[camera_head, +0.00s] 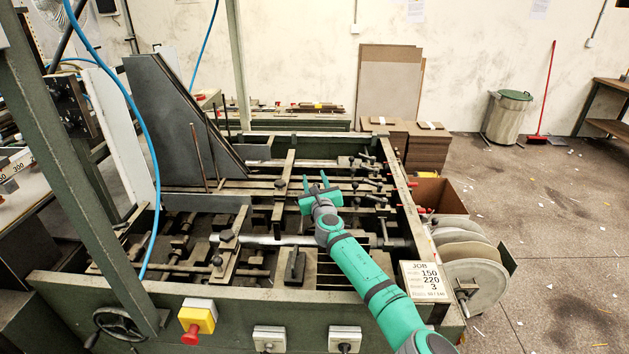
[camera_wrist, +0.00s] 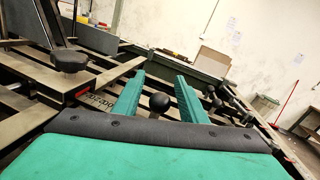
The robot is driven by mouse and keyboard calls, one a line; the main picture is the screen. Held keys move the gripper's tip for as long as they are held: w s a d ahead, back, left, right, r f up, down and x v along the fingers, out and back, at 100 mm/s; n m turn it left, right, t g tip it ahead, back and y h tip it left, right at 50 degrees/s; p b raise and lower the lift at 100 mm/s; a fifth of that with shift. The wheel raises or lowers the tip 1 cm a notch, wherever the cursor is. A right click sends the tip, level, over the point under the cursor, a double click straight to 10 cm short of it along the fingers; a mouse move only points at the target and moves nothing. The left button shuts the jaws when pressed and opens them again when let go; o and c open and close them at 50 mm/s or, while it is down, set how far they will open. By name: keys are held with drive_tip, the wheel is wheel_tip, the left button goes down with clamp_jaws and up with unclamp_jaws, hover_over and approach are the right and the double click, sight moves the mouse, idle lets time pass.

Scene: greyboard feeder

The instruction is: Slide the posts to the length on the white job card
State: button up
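The white job card (camera_head: 425,281) sits on the frame's front right corner and reads JOB, 150, 220, 3; its smaller print is unclear. My green gripper (camera_head: 316,184) is above the feeder's rails with its two fingers apart and nothing held. In the wrist view, a dark ball knob (camera_wrist: 159,102) shows between the open fingers (camera_wrist: 159,92); I cannot tell whether they touch it. A flat bar with a black knob (camera_wrist: 70,60) lies to the left, beside a small scale (camera_wrist: 97,101). Thin upright rods (camera_head: 199,157) stand by the sloped plate. Which parts are the posts is unclear.
The green feeder frame (camera_head: 235,310) surrounds the rails and several clamps with dark knobs. A tall sloped plate (camera_head: 172,125) rises at the back left. A blue hose (camera_head: 137,115) hangs at left. Grey discs (camera_head: 477,285) stand outside the right side, with open floor beyond.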

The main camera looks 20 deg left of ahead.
clamp_jaws()
drive_tip(key=shift+s+a, duration=0.15)
drive_tip(key=shift+a, duration=0.4)
drive_tip(key=shift+s+a, duration=0.15)
drive_tip(key=shift+a, duration=0.35)
unclamp_jaws()
drive_tip(key=shift+s+d, duration=0.1)
drive_tip(key=shift+d, duration=0.05)
drive_tip(key=v, duration=1)
drive_tip(key=shift+s, duration=0.25)
